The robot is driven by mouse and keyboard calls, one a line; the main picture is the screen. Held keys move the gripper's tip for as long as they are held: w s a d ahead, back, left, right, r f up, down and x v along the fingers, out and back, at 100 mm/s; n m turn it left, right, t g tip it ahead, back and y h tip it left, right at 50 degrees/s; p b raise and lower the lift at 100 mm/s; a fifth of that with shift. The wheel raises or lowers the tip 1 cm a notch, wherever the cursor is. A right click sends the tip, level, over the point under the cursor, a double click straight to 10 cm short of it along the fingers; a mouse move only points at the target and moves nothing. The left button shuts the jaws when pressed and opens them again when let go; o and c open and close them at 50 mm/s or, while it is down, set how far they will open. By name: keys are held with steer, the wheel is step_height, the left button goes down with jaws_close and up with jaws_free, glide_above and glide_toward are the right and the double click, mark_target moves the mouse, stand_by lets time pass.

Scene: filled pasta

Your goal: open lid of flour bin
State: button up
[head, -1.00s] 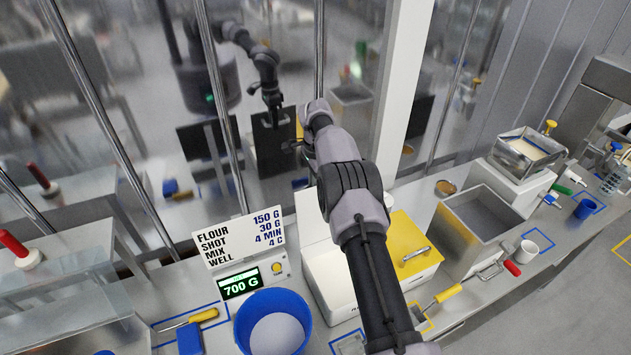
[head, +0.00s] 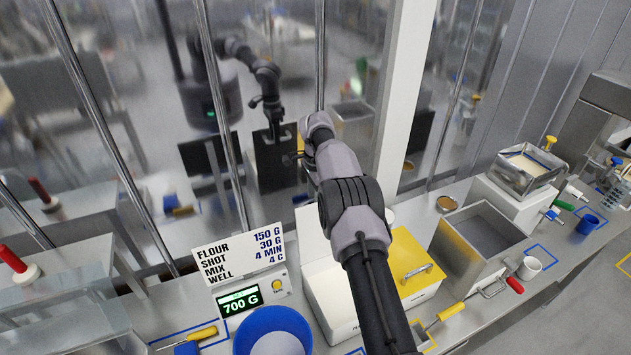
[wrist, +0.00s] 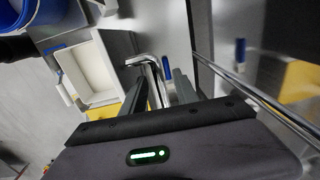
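The flour bin (head: 332,300) is a white box behind the blue bowl, partly hidden by my arm; its label is only partly readable. A white panel that looks like its lid (head: 309,228) stands raised at the back, mostly behind my arm. In the wrist view the bin (wrist: 88,72) shows a pale open interior, with a white panel (wrist: 118,44) along one side. My gripper (wrist: 168,82) is beyond the bin near the glass, with its fingers apart. A curved metal piece (wrist: 146,60) shows by the fingers; I cannot tell whether they touch it.
A yellow-lidded bin (head: 405,262) stands right of the flour bin. A blue bowl (head: 272,325) sits by a scale reading 700 G (head: 240,300). A grey open container (head: 478,238) stands further right. The glass wall with its bars (head: 225,130) is close behind.

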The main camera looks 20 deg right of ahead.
step_height(320, 180, up, 16)
steer(key=s+p, duration=0.1)
steer(key=p, duration=0.3)
steer(key=shift+s, duration=0.1)
